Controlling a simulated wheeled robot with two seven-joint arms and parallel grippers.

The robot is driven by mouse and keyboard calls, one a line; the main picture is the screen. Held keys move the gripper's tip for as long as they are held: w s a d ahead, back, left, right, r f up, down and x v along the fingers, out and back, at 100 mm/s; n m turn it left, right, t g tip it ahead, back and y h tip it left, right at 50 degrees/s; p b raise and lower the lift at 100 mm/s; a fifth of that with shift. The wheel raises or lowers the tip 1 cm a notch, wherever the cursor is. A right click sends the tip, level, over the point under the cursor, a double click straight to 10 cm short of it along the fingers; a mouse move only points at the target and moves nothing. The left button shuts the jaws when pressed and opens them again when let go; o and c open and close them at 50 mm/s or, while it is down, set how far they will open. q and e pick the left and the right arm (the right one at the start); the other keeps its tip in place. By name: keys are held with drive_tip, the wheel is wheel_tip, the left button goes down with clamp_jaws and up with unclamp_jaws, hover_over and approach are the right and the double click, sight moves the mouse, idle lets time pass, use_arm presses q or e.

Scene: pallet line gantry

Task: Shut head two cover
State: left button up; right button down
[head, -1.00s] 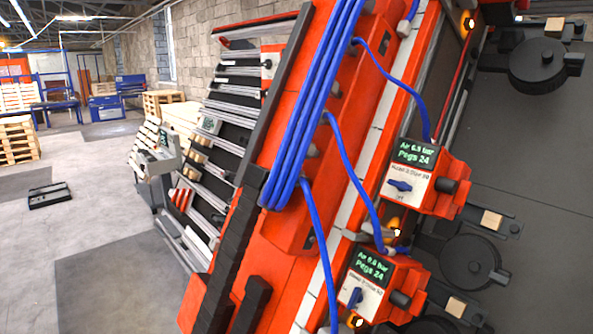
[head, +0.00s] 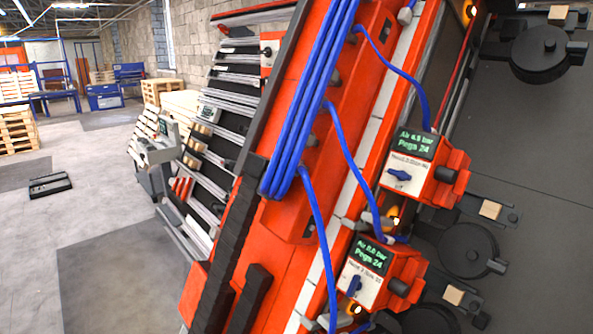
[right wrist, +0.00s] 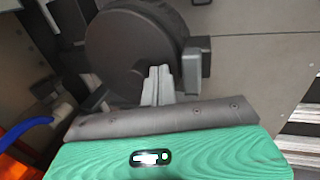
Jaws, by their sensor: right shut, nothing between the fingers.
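Two orange head units with green-lit screens stand on the sloping orange gantry in the head view, an upper one (head: 431,168) and a lower one (head: 378,276). Their small labels are too blurred to read surely. Round black drums, one at the top right (head: 540,50) and one lower (head: 468,250), sit to their right. I cannot tell which part is the head two cover, or whether it stands open. In the right wrist view my right gripper (right wrist: 158,84) is shut and empty, in front of a large dark drum (right wrist: 128,50). Contact is unclear. My left gripper is not in view.
Blue hoses (head: 312,100) run down the gantry and loop to the head units. A grey control stand (head: 160,145) is left of the gantry. Floor at the left is mostly open, with a black case (head: 50,186) and pallet stacks (head: 16,130).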

drive_tip(key=s+a+r+p, duration=0.4)
drive_tip(key=s+a, duration=0.1)
drive_tip(key=a, duration=0.1)
drive_tip(key=shift+s+a+r, duration=0.2)
drive_tip(key=shift+s+r, duration=0.05)
drive_tip(key=shift+r, duration=0.05)
idle(1.1)
